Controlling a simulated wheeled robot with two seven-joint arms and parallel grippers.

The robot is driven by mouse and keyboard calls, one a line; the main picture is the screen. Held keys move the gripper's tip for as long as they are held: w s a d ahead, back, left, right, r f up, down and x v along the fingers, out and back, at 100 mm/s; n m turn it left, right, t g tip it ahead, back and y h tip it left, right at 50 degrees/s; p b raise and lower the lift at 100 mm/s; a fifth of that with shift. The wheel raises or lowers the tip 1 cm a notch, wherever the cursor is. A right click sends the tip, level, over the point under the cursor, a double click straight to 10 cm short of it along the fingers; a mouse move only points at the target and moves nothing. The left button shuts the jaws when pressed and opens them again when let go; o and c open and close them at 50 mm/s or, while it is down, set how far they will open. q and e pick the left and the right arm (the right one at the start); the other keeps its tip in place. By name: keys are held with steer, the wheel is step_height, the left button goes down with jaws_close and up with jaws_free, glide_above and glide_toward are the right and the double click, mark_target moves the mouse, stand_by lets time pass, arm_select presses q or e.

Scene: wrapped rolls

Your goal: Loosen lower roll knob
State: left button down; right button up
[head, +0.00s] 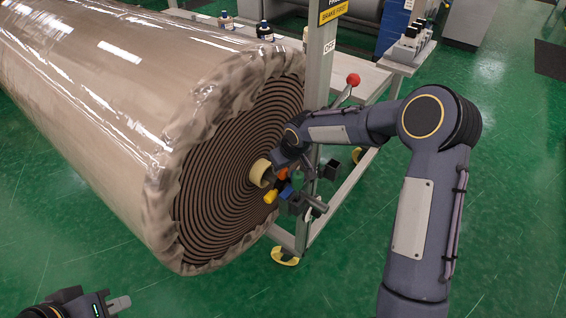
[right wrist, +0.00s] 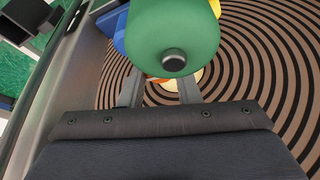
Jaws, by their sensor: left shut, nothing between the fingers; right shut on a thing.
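The big wrapped roll (head: 90,95) lies on the left, its striped end facing right. A cluster of coloured knobs sits beside its pale core (head: 261,173): orange (head: 281,174), yellow (head: 271,196), blue (head: 286,193) and green (head: 297,179). My right gripper (head: 279,164) reaches in from the right and is shut on what looks like the orange knob. In the right wrist view, the green knob (right wrist: 172,35) covers the tips of its fingers (right wrist: 160,92), and only a sliver of orange shows between them. My left gripper (head: 119,303) is shut and empty at the bottom left.
A grey upright post (head: 318,85) with a yellow sign stands right behind the knobs. A red-ball lever (head: 352,80) rises close to my right forearm. Small bottles (head: 264,30) stand on a white bench behind. The green floor (head: 190,290) in front is clear.

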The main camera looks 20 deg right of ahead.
steer(key=shift+r+n+p, duration=0.1)
steer(key=shift+n+p, duration=0.2)
steer(key=shift+n, duration=0.2)
steer(key=o, duration=1)
steer(key=v, duration=0.7)
steer(key=shift+s+d+r, duration=0.1)
steer(key=shift+d+r, duration=0.1)
steer(key=shift+r, duration=0.1)
